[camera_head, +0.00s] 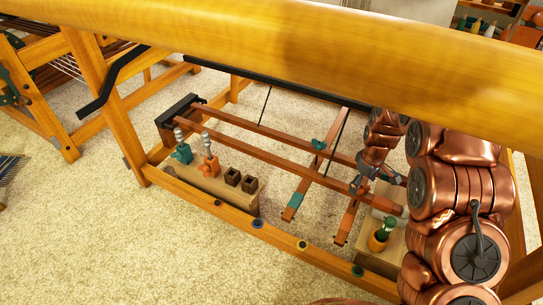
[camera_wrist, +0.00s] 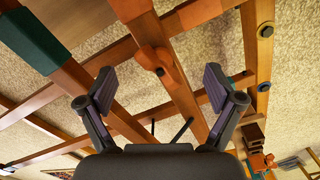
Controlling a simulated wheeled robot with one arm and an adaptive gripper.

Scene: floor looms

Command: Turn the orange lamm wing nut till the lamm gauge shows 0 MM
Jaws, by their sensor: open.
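The orange wing nut (camera_wrist: 168,66) shows in the wrist view on a wooden bar, beyond my fingertips and roughly between them. My gripper (camera_wrist: 160,89) is open and empty, with its two dark pads apart on either side of the nut in the picture. In the head view my gripper (camera_head: 373,178) is over the treadles at the right, and it and my arm largely hide the orange nut. A teal wing nut (camera_head: 319,144) sits on the neighbouring bar. I cannot make out a gauge or its reading in either view.
A thick wooden beam (camera_head: 270,45) crosses the top of the head view. A wooden block (camera_head: 225,188) holds a teal and an orange tool. A small orange pot (camera_head: 377,242) with a green top stands near my arm. Carpet lies open at the lower left.

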